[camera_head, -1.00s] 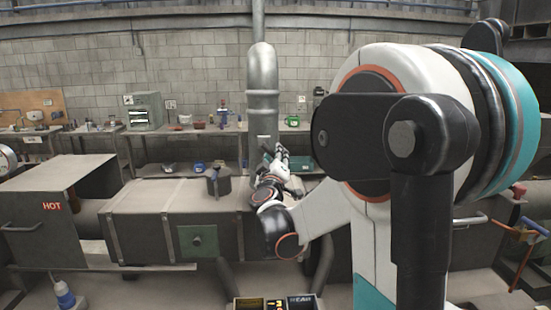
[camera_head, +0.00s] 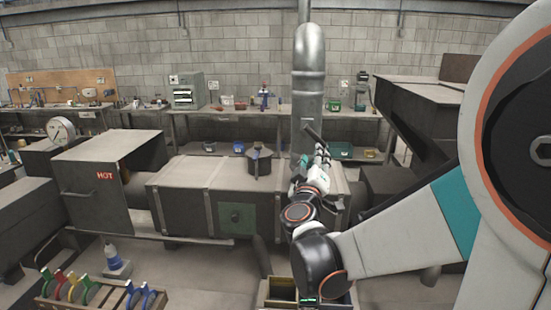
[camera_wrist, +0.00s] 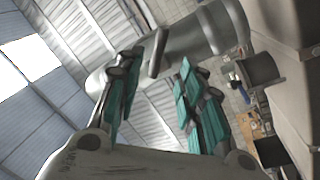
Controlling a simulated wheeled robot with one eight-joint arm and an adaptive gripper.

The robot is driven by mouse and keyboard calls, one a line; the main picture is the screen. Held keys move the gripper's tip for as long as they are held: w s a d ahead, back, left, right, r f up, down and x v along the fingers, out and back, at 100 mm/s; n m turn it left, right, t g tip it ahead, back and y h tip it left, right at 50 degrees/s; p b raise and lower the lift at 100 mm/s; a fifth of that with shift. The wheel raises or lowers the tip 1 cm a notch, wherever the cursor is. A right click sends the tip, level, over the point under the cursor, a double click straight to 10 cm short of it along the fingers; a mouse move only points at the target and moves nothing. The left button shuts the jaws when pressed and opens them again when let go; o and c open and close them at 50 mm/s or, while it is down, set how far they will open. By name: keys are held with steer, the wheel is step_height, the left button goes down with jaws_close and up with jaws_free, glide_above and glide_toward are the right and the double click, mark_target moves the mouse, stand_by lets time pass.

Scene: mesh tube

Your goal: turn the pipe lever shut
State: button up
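The grey metal pipe (camera_head: 309,70) stands upright against the back of the long box. A dark bar-like lever (camera_head: 314,131) shows in front of the pipe, tilted, just above my gripper (camera_head: 318,163). In the wrist view, the lever (camera_wrist: 157,52) shows beyond and between the fingertips of my gripper (camera_wrist: 158,66), with the curved pipe (camera_wrist: 185,38) behind it. The teal fingers are spread apart with nothing seen clamped between them. Whether a fingertip touches the lever cannot be told.
The long box (camera_head: 180,183) with a small dark pot (camera_head: 259,162) lies left of my arm. A cabinet marked HOT (camera_head: 85,180) stands further left. A dark sloped hopper (camera_head: 410,110) is to the right. A workbench (camera_head: 220,133) runs along the wall.

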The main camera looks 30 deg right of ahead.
mark_target(315, 135)
steer(key=shift+f, duration=0.15)
steer(key=c, duration=0.7)
steer(key=shift+w+a+f+n+b, duration=0.15)
steer(key=shift+f+n+b, duration=0.15)
steer(key=shift+n+b, duration=0.3)
jaws_close()
steer(key=w+a+f+n+g+h+b, duration=0.1)
steer(key=a+f+n+g+h+b, duration=0.2)
steer(key=a+f+n+h+b, duration=0.65)
steer(key=w+d+r+n+y, duration=0.1)
steer(key=w+d+r, duration=0.2)
steer(key=d, duration=0.4)
steer(key=w+d+r+n+y, duration=0.1)
steer(key=w+d+r+y, duration=0.1)
steer(key=d+r, duration=0.4)
steer(key=shift+w+d+r+n+b, duration=0.25)
steer(key=shift+w+d+n+b, duration=0.15)
steer(key=shift+w+d, duration=0.4)
